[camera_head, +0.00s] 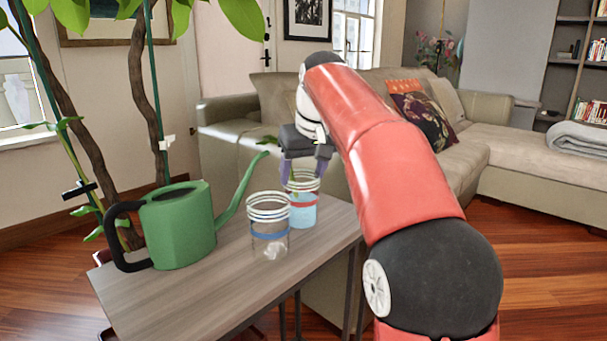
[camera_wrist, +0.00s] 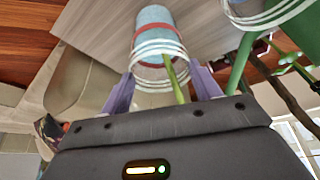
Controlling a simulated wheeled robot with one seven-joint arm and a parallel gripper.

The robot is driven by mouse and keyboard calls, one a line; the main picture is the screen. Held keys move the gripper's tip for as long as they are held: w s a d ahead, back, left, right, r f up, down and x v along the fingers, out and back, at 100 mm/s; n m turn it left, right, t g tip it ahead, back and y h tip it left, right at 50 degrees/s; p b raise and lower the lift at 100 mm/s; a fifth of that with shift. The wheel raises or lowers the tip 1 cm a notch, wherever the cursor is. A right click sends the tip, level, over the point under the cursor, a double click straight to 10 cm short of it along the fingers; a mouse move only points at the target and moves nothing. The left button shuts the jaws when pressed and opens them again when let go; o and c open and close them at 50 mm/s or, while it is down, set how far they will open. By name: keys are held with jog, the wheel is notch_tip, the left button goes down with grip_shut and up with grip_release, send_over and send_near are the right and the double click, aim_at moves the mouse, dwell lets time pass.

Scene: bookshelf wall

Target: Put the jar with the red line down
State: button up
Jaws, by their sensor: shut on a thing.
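The jar with the red line (camera_wrist: 152,20) is clear with white rings near its rim, light blue contents and a green stem standing out of its mouth. In the head view the jar (camera_head: 303,212) is upright at the right part of the small wooden table (camera_head: 215,292). My gripper (camera_head: 302,178) comes from above and is shut on the jar's upper part. In the wrist view the two purple fingers of my gripper (camera_wrist: 163,76) flank the ringed rim. I cannot tell whether the jar's base touches the tabletop.
A second jar with a blue line (camera_head: 268,236) stands close by, in front and to the left. A green watering can (camera_head: 180,228) is at the table's left, its spout reaching toward the jars. A plant rises behind it. A sofa (camera_head: 240,142) is behind. The table's front is clear.

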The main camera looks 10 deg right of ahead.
jog(key=o, duration=1.6)
jog(key=shift+f, duration=0.1)
jog(key=shift+o, duration=0.2)
jog(key=p+v, duration=0.4)
jog(key=v, duration=0.8)
jog(key=shift+p, duration=0.35)
jog(key=shift+s, duration=0.15)
